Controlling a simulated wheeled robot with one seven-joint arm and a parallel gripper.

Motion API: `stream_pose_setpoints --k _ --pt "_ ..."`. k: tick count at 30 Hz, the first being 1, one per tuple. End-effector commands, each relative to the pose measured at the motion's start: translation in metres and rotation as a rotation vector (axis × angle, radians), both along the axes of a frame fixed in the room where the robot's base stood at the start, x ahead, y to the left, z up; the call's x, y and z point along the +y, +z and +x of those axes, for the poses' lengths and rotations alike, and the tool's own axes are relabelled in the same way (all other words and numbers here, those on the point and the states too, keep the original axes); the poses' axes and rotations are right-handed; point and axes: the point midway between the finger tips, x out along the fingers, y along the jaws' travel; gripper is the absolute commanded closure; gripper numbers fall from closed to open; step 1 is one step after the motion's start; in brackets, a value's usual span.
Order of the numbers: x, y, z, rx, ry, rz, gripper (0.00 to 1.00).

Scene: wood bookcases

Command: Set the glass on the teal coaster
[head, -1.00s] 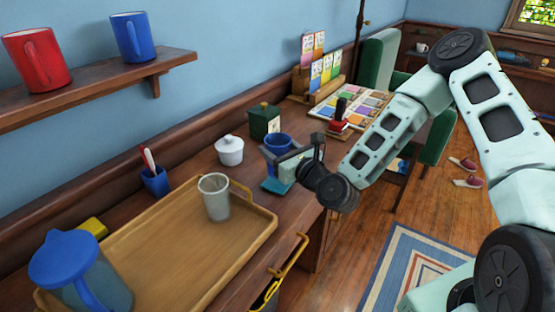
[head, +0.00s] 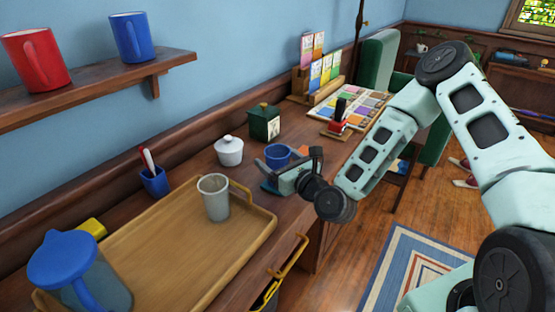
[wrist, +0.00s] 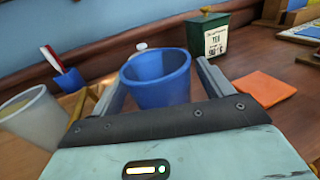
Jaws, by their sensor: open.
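A blue tumbler-like glass (head: 278,156) is on the desk side just beyond my gripper (head: 290,165). In the wrist view the blue glass (wrist: 158,82) stands upright between the two fingers, which are open on either side of it. A small part of the teal coaster (head: 268,187) shows below and left of my gripper. The glass's base is hidden by my gripper, so I cannot tell whether it touches the coaster. A frosted grey tumbler (head: 214,198) stands on the wooden tray (head: 160,245).
An orange square (wrist: 262,88) lies right of the blue glass. A white lidded pot (head: 229,151), a dark green box (head: 263,123) and a red stamp (head: 338,126) stand behind. A blue-lidded jug (head: 75,270) is at the front left.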

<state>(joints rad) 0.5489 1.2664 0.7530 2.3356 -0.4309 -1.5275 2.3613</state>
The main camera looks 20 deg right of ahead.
Motion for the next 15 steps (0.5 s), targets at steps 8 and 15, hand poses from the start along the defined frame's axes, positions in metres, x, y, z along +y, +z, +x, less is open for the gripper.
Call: stream_pose_setpoints --k 8,15 --pt "-0.012 -0.002 -0.034 0.003 -0.001 0.001 0.21" --pt "-0.025 0.008 -0.078 0.006 -0.002 0.001 0.21"
